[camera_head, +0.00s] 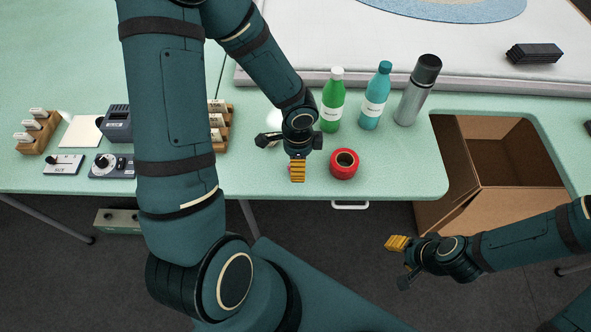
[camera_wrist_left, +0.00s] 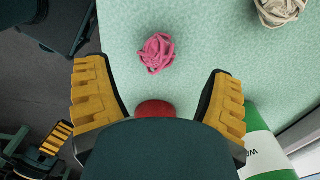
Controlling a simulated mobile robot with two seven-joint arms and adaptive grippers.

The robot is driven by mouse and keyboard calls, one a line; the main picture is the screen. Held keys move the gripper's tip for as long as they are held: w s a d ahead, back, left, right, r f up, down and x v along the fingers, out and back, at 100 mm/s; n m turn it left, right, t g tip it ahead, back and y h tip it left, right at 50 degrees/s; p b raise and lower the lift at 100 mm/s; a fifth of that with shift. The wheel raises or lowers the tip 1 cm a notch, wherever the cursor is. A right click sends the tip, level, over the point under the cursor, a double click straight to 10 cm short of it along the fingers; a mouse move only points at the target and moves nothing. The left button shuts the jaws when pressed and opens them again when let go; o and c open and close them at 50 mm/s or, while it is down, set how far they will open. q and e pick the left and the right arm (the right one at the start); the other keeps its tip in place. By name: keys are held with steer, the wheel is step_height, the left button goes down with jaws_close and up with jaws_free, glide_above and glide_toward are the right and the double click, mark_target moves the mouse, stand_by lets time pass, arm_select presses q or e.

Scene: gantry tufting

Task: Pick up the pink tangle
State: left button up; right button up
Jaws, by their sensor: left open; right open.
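The pink tangle (camera_wrist_left: 156,52) is a small loose ball of yarn on the green table, near the table edge. In the left wrist view it lies beyond my left gripper (camera_wrist_left: 158,74), roughly in line with the gap between its yellow-padded fingers. In the head view the tangle is almost wholly hidden behind that gripper (camera_head: 298,172). The left gripper is open, with nothing between its fingers. My right gripper (camera_head: 400,243) is open and empty, off the table's front edge, left of the cardboard box.
A red roll (camera_head: 344,163) stands just right of my left gripper. Behind are a green bottle (camera_head: 332,103), a teal bottle (camera_head: 374,100) and a steel flask (camera_head: 415,95). A cream tangle (camera_wrist_left: 280,10) lies farther off. The cardboard box (camera_head: 502,210) stands open at right.

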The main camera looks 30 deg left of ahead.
arm_select(q)
step_height(320, 180, down, 4)
steer(key=shift+s+r+b, duration=0.1)
steer(key=shift+s+b, duration=0.05)
steer(key=shift+b, duration=0.5)
steer(key=c, duration=0.9)
steer(key=shift+o, duration=0.2)
steer(key=shift+r, duration=0.15)
